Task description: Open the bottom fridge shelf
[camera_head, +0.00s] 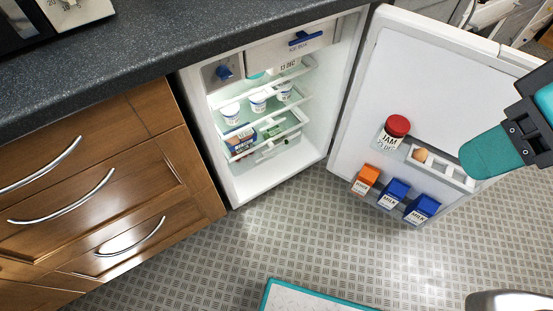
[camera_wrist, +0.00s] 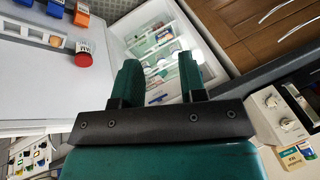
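The small white fridge (camera_head: 240,190) stands under the counter with its door (camera_head: 430,80) swung wide open to the right. Its bottom shelf (camera_head: 275,152) is a clear-fronted compartment low inside, below shelves of tubs and packets; it looks pushed in. The fridge interior also shows in the wrist view (camera_wrist: 150,22), beyond my fingers, where the fingers partly hide it. My gripper (camera_head: 485,155) is at the right, in front of the open door and well apart from the bottom shelf. In the wrist view, its two teal fingers (camera_wrist: 160,78) are spread with nothing between them.
The door racks hold a jam jar (camera_head: 390,138), an egg, an orange carton (camera_head: 365,180) and blue milk cartons (camera_head: 393,193). Wooden drawers (camera_head: 110,190) stand left of the fridge. A teal-edged white panel (camera_head: 310,299) lies at the front. The patterned floor before the fridge is clear.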

